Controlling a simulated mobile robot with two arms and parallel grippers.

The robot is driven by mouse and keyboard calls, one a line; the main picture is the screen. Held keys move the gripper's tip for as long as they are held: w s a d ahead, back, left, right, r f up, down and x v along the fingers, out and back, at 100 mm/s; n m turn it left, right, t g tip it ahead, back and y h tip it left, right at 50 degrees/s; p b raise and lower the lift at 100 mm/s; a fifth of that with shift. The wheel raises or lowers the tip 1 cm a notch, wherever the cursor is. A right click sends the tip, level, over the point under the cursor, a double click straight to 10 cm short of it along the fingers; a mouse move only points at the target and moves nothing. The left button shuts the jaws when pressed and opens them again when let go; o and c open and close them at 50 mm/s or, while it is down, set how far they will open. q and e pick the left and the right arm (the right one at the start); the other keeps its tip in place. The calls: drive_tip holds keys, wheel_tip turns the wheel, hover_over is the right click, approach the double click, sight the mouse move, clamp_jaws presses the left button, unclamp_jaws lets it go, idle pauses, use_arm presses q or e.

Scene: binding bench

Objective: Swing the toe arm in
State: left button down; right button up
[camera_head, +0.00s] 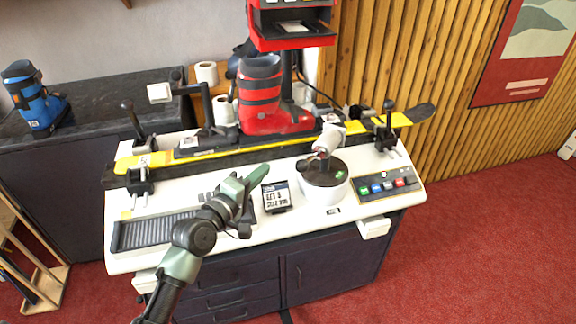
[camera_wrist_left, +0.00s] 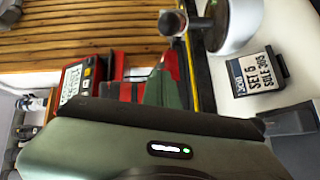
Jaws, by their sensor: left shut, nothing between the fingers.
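My left gripper (camera_head: 264,170) is shut and empty, above the white bench top (camera_head: 260,235) in front of the yellow ski (camera_head: 225,153). Its green finger (camera_wrist_left: 165,85) also shows in the left wrist view. A black swing arm (camera_head: 205,100) stands left of the red boot (camera_head: 262,95), with a white pad (camera_head: 159,92) out at its left end. My gripper is apart from it. I cannot tell for sure whether this is the toe arm. My right gripper is not in view.
A round white turret (camera_head: 325,190) with a dark top stands right of my gripper. A setting card (camera_head: 276,196) and a button panel (camera_head: 388,186) are on the bench. Black clamps (camera_head: 138,180) hold the ski. A blue boot (camera_head: 35,100) stands at far left.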

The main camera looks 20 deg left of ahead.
use_arm(q)
drive_tip(key=w+d+p, duration=0.2)
drive_tip(key=w+d, duration=0.3)
drive_tip(key=shift+w+f, duration=0.2)
drive_tip(key=shift+f, duration=0.25)
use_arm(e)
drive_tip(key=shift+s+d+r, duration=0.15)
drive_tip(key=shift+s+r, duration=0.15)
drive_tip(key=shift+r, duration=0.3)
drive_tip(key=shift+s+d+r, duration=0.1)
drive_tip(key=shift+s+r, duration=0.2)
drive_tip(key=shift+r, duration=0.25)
use_arm(q)
drive_tip(key=shift+d, duration=0.1)
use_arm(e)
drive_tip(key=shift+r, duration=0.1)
